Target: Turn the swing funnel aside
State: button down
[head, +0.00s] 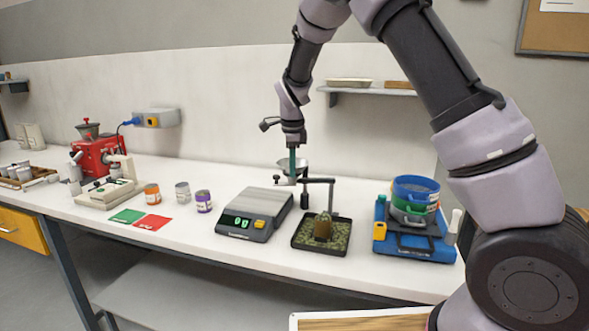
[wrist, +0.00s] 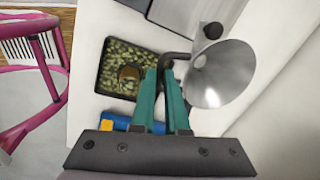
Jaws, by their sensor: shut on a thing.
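The swing funnel (head: 286,164) is a grey metal cone on a dark bent arm and post, behind the tray. In the wrist view the funnel (wrist: 222,74) lies just right of my fingers, with its wide mouth showing. My gripper (head: 292,174) reaches down from above beside the cone. In the wrist view my green fingers (wrist: 165,72) are shut on the funnel's dark arm. The black tray (head: 297,245) holds greenish pellets, and a brown cup (head: 322,228) stands in it. In the wrist view the funnel's cone is to the side of this cup (wrist: 129,78), not over it.
A digital scale (head: 256,212) stands left of the tray. A blue unit with stacked sieves (head: 414,190) stands to the right. Small jars (head: 203,201), green and red cards and a red mill (head: 93,155) are farther left. The wall is close behind the funnel.

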dwell(0.3)
jog(key=c, duration=1.2)
grip_release()
notch_tip(320, 180, up, 11)
jog(key=s, duration=0.1)
jog(key=shift+s+f, duration=0.15)
jog(key=shift+s, duration=0.2)
